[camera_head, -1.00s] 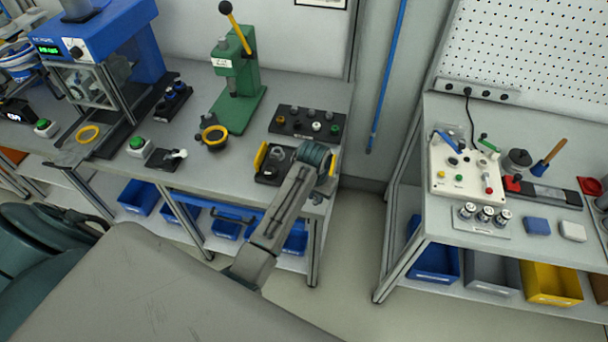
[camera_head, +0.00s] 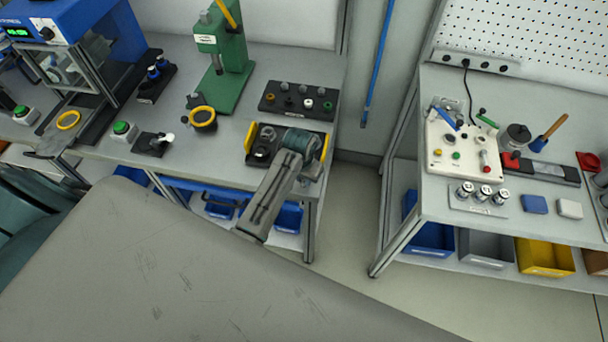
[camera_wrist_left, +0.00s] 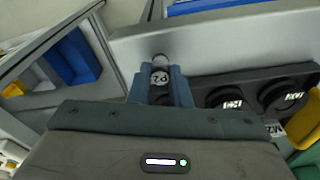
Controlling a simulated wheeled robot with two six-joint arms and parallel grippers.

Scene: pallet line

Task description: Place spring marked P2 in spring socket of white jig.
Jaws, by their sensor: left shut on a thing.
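The white jig (camera_head: 450,172) stands on the right bench, with coloured knobs and a blue lever on top. Its spring socket is too small to tell. My left gripper (camera_head: 306,146) is over the right end of a black tray (camera_head: 262,158) with yellow ends on the left bench. In the left wrist view my left gripper (camera_wrist_left: 160,88) is shut on a small part with a white label (camera_wrist_left: 159,78), probably the spring. Its label looks upside down and I cannot read it surely. Black round parts with labels (camera_wrist_left: 228,98) sit beside it in the tray. My right gripper is not in view.
A green press (camera_head: 222,60) and a black rack of small parts (camera_head: 300,99) stand behind the tray. Silver cylinders (camera_head: 482,193) stand before the jig, beside blue and white blocks (camera_head: 535,204). A floor gap separates the benches.

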